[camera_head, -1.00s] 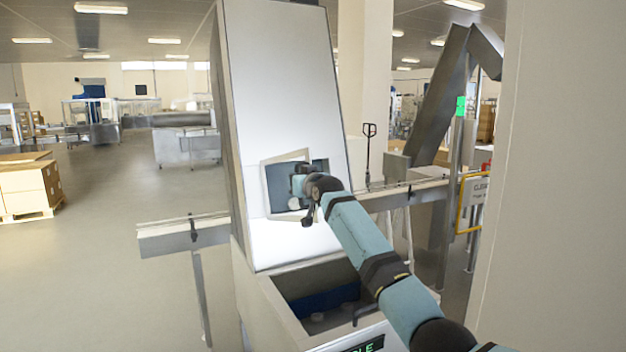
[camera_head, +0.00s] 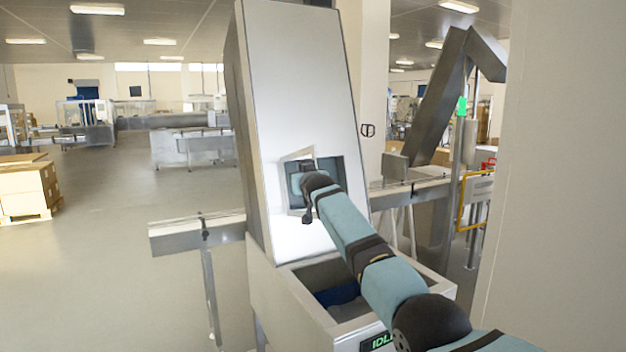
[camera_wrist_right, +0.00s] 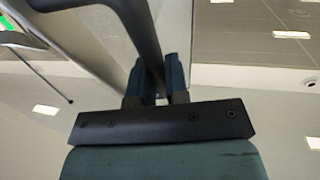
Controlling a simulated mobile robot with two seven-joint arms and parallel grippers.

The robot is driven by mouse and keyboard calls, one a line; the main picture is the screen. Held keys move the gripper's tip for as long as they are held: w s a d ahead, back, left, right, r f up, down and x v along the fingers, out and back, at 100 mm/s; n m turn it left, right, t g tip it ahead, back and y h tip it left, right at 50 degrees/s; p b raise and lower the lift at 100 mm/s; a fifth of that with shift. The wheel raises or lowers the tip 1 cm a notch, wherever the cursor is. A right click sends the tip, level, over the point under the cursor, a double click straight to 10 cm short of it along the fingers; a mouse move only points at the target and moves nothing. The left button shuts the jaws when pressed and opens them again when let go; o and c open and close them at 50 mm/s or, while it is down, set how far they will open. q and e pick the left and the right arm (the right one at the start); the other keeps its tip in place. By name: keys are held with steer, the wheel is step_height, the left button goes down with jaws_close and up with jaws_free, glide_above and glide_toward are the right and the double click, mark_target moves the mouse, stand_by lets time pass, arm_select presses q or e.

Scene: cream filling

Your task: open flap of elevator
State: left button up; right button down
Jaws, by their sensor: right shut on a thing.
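The elevator (camera_head: 295,80) is a tall, leaning metal housing in the head view. Its flap (camera_head: 295,198) stands swung out at the left side of a rectangular opening (camera_head: 328,170) in the front panel. My right arm reaches in from the lower right, and its gripper (camera_head: 303,184) is at the flap, partly hidden by my wrist. In the right wrist view my gripper fingers (camera_wrist_right: 157,80) are shut on a dark bar (camera_wrist_right: 145,35), which looks like the flap's handle. My left gripper is not in view.
An open hopper (camera_head: 340,295) juts out at the elevator's foot, below my arm. A metal rail (camera_head: 190,235) sticks out to the left. A pale wall (camera_head: 550,180) stands close on the right. Boxes (camera_head: 28,190) are stacked at far left, with open floor between.

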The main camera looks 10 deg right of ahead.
steer(key=shift+a+r, duration=0.15)
steer(key=shift+a, duration=0.05)
stand_by(0.4)
steer(key=c, duration=1.1)
jaws_free()
steer(key=shift+s+d+f+b, duration=0.1)
steer(key=shift+s+f+b, duration=0.1)
steer(key=shift+s, duration=0.2)
steer(key=shift+s+d+f+b, duration=0.1)
steer(key=shift+s+b, duration=0.1)
steer(key=shift+s, duration=0.15)
steer(key=s+b, duration=0.1)
steer(key=s, duration=0.3)
steer(key=s+d+b, duration=0.1)
steer(key=s, duration=0.3)
steer(key=s+r+b, duration=0.1)
steer(key=s, duration=0.3)
steer(key=shift+d, duration=0.15)
steer(key=shift+f, duration=0.1)
